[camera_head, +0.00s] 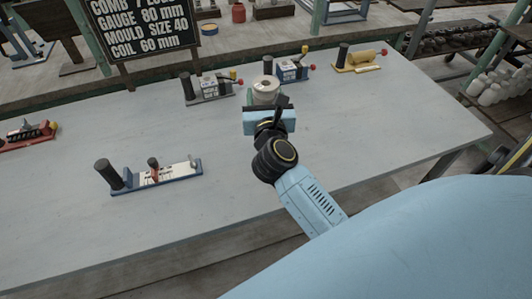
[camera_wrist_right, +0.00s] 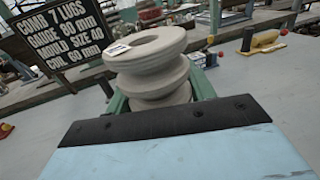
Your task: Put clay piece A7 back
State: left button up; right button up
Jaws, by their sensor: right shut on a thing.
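A pale grey, spool-shaped clay piece (camera_head: 265,88) is at the far middle of the table in the head view. It also shows in the right wrist view (camera_wrist_right: 152,62), upright or nearly so, with a small white label too small to read. My right gripper (camera_head: 267,104) is shut on this piece. Green parts show on both sides of it in the wrist view. The piece's lower end is hidden behind my gripper, so I cannot tell whether it touches the table. My left gripper is not in view.
Around it on the grey table (camera_head: 390,125) stand a grey tool with a black post (camera_head: 208,90), a blue one (camera_head: 292,70) and a yellow one (camera_head: 358,62). A blue-based tool (camera_head: 158,178) is nearer, a red one (camera_head: 28,136) far left. A black sign (camera_head: 142,28) stands behind.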

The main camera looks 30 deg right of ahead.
jog(key=shift+h, duration=0.3)
jog(key=f+b, duration=0.1)
jog(key=f, duration=0.1)
jog(key=f+b, duration=0.1)
jog(key=f, duration=0.1)
jog(key=shift+w+d+f, duration=0.1)
jog(key=shift+d+f, duration=0.1)
jog(key=shift+f, duration=0.15)
notch_tip(320, 180, down, 2)
jog(key=shift+f+b, duration=0.2)
jog(key=shift+b, duration=0.3)
notch_tip(320, 180, down, 3)
jog(key=shift+f+b, duration=0.1)
jog(key=shift+b, duration=0.65)
jog(key=shift+f, duration=0.1)
jog(key=o, duration=1.1)
jog(key=shift+f, duration=0.15)
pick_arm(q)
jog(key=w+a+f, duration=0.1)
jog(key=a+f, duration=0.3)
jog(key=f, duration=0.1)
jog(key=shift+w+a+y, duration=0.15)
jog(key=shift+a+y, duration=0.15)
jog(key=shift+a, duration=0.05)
pick_arm(e)
jog(key=o, duration=0.4)
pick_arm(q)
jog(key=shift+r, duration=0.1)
pick_arm(e)
jog(key=shift+o, duration=0.2)
